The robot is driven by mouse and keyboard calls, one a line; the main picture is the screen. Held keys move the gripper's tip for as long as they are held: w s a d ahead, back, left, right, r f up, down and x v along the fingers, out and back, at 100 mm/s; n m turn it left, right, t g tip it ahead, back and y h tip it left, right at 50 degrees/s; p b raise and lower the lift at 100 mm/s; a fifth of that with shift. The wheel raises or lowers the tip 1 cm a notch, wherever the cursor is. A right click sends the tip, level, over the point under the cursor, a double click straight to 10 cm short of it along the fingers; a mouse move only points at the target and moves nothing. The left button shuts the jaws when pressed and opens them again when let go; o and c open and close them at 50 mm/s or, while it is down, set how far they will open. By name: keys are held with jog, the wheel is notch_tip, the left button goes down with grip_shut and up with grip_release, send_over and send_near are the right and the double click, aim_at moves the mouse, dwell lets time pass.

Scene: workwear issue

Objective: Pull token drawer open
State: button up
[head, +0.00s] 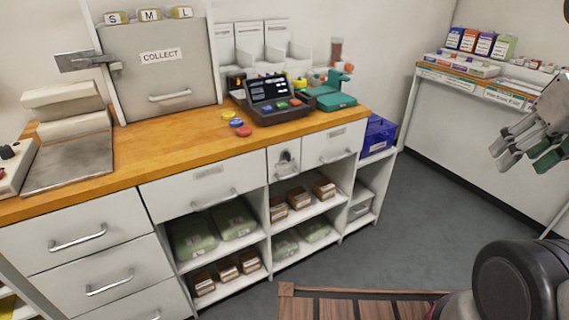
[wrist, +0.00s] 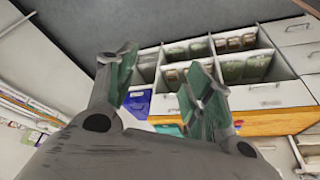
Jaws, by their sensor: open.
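The counter front has a wide white drawer (head: 205,180), a small drawer with a dark lock-like fitting (head: 285,162) and a drawer at the right end (head: 333,145). All three look shut. Their labels are too small to read, so I cannot tell which is the token drawer. Red, blue and yellow tokens (head: 237,122) lie on the counter above. My gripper (head: 520,155) is open and empty at the right of the head view, raised and well apart from the drawers. In the wrist view my gripper (wrist: 160,80) has its fingers spread, with the counter beyond.
A till-like device (head: 275,100) and a green device (head: 330,95) stand on the wooden counter (head: 130,165). A blue box (head: 377,137) sits at its right end. A slatted wooden bench (head: 345,305) lies in front. Grey floor (head: 430,215) is clear between.

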jog(key=shift+a, duration=0.1)
jog(key=c, duration=0.3)
jog(key=w+a+f+g, duration=0.1)
jog(key=f, duration=0.2)
jog(key=w+a+f+n+g, duration=0.1)
jog(key=w+a+f+g, duration=0.1)
jog(key=f, duration=0.1)
jog(key=w+a+f+n+g, duration=0.1)
jog(key=a+f+g, duration=0.1)
jog(key=f, duration=0.1)
jog(key=shift+w+f, duration=0.15)
jog(key=shift+f, duration=0.05)
jog(key=shift+c, duration=0.3)
jog(key=n+t+y, duration=0.9)
jog(key=n+t, duration=0.5)
jog(key=n, duration=0.9)
send_near(291, 175)
jog(key=x, duration=1)
jog(key=shift+a+f, duration=0.1)
jog(key=shift+f, duration=0.25)
grip_shut()
